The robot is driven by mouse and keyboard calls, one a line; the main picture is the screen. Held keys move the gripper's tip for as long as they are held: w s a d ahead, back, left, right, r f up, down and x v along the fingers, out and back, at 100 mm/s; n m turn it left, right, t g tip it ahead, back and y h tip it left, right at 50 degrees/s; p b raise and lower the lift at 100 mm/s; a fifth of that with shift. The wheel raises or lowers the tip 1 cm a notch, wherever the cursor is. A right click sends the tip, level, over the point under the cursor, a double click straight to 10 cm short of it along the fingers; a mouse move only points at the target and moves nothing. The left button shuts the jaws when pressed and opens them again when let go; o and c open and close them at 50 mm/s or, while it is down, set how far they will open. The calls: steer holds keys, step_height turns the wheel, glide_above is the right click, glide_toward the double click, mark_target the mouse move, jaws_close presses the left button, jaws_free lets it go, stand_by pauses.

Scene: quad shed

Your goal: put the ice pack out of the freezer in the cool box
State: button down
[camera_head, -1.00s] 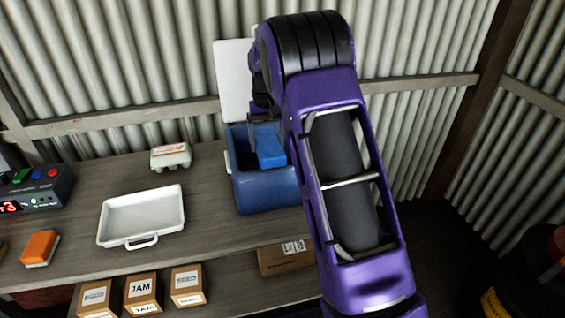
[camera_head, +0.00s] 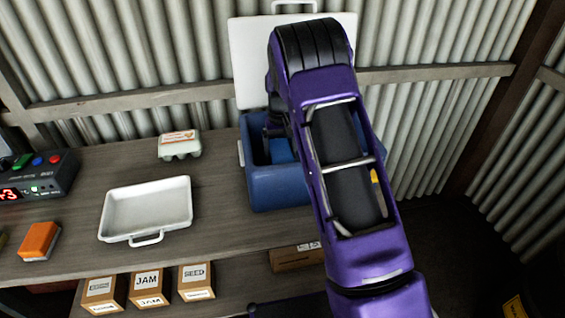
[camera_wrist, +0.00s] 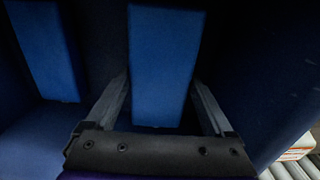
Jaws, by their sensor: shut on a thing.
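The cool box (camera_head: 262,190) is a blue, open-topped box on the bench, with its white lid (camera_head: 250,65) standing open behind it. My gripper (camera_wrist: 162,95) is shut on the blue ice pack (camera_wrist: 165,60), with one finger on each side of it. In the head view the ice pack (camera_head: 282,150) is down inside the cool box, partly hidden by my arm. The wrist view also shows a second blue block (camera_wrist: 48,50) to the left of the held pack. I cannot tell whether the held pack touches the floor of the box.
An egg carton (camera_head: 179,144) and a white tray (camera_head: 147,235) stand left of the cool box. An orange sponge-like block (camera_head: 39,241) and a control panel (camera_head: 40,180) are further left. Small cartons (camera_head: 148,290) sit on the lower shelf.

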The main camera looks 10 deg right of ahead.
mark_target(280, 152)
steer(key=shift+f, duration=1.8)
steer(key=shift+f, duration=0.2)
jaws_free()
steer(key=shift+r, duration=0.15)
step_height(280, 152, up, 12)
steer(key=shift+r, duration=0.1)
